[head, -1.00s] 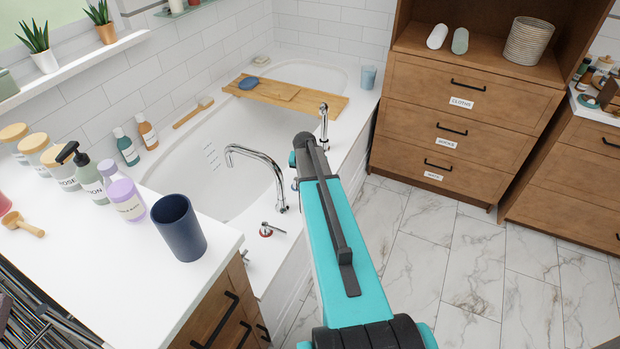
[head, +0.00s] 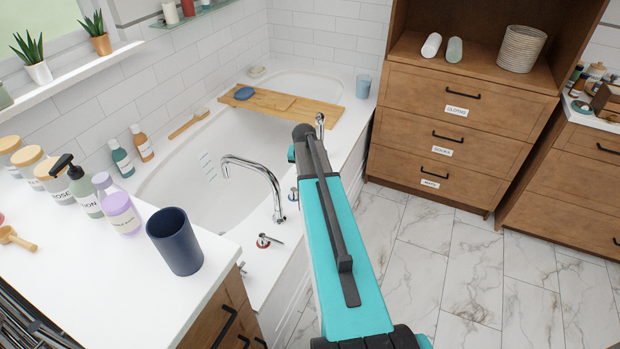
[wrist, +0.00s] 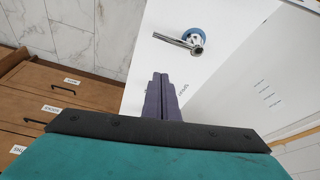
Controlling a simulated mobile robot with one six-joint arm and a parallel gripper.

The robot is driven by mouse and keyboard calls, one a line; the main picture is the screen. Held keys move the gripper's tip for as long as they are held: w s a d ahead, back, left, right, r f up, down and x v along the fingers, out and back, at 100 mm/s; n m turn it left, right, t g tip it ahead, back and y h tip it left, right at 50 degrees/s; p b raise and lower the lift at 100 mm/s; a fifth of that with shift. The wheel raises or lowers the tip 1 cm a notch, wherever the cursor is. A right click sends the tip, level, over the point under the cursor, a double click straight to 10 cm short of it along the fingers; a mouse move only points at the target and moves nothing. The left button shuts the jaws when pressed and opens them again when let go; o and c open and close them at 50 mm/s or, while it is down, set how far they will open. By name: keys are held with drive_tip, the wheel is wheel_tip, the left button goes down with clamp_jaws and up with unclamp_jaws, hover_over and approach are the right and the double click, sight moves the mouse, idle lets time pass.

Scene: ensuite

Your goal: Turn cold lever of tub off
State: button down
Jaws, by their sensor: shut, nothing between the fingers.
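The tub (head: 150,190) has a chrome spout (head: 256,172) on its white rim. The cold lever (head: 293,193), on a blue base, is partly hidden behind my arm in the head view. In the wrist view the cold lever (wrist: 186,40) stands just beyond my fingertips, its chrome handle pointing left. The hot lever (head: 265,241), on a red base, sits on the near side of the spout. My gripper (wrist: 162,78) is shut and empty, apart from the cold lever, above the rim. My arm hides the gripper in the head view.
A wooden bath tray (head: 310,110) lies across the tub. A chrome hand shower (head: 320,122) stands behind my arm. A dark blue cup (head: 175,240) and several bottles stand on the counter at left. A wooden drawer cabinet (head: 430,135) stands at right, with clear marble floor before it.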

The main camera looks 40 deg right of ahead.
drive_tip(key=shift+v, duration=2.5)
drive_tip(key=shift+w+a, duration=0.1)
drive_tip(key=shift+a, duration=0.05)
